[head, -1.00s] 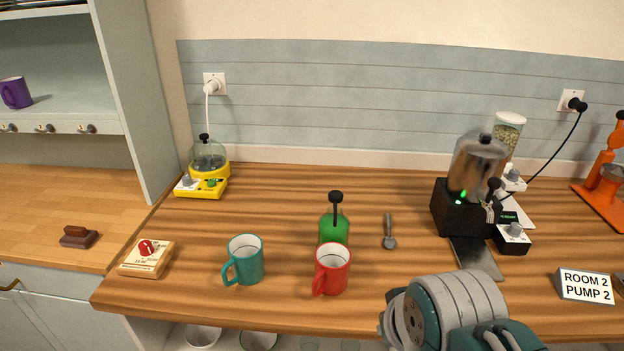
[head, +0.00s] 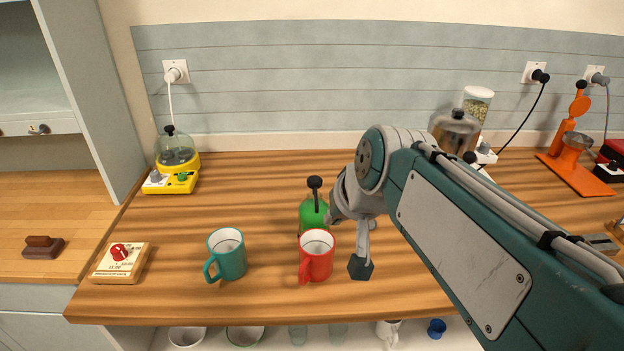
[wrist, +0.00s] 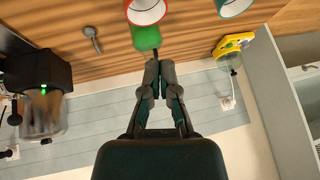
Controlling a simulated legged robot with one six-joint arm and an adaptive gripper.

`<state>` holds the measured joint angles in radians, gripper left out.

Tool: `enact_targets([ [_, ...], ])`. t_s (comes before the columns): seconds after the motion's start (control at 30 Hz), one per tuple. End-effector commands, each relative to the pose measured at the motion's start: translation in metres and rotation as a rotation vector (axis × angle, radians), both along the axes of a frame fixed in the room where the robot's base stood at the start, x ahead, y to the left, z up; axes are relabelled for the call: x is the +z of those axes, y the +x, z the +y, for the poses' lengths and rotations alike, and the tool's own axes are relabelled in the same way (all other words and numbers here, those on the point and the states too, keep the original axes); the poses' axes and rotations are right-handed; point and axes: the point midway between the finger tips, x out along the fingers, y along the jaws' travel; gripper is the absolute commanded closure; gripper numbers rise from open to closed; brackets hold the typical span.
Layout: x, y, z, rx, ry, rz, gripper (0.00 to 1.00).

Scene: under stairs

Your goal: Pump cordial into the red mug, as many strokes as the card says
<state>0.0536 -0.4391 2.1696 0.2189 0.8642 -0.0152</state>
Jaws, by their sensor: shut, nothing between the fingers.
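The red mug (head: 315,262) stands upright at the front of the counter, its handle toward the front; its rim shows in the wrist view (wrist: 146,12). Just behind it stands the green pump bottle (head: 309,218) with a black knob (head: 315,183) raised on its stem. The bottle also shows in the wrist view (wrist: 146,38). My gripper (wrist: 158,72) is shut and empty, its fingertips near the bottle's top in that view; I cannot tell if they touch. In the head view its fingers are not clearly seen. The card is not visible now; earlier it read "ROOM 2 PUMP 2".
A teal mug (head: 227,255) stands left of the red one. A metal-topped machine (head: 455,132) stands behind my arm. A spoon (wrist: 92,38) lies on the counter.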

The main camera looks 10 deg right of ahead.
Motion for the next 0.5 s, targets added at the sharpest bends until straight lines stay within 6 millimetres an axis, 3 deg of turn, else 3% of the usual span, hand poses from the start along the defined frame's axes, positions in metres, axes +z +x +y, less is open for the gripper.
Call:
enact_targets([
  [0.03, 0.008, 0.024, -0.001, -0.016, 0.035, -0.006, 1.0],
  [0.3, 0.043, 0.139, -0.007, -0.097, 0.221, -0.078, 1.0],
  [0.4, 0.049, 0.169, -0.01, -0.118, 0.268, -0.099, 1.0],
  [0.5, 0.052, 0.187, -0.013, -0.131, 0.299, -0.113, 1.0],
])
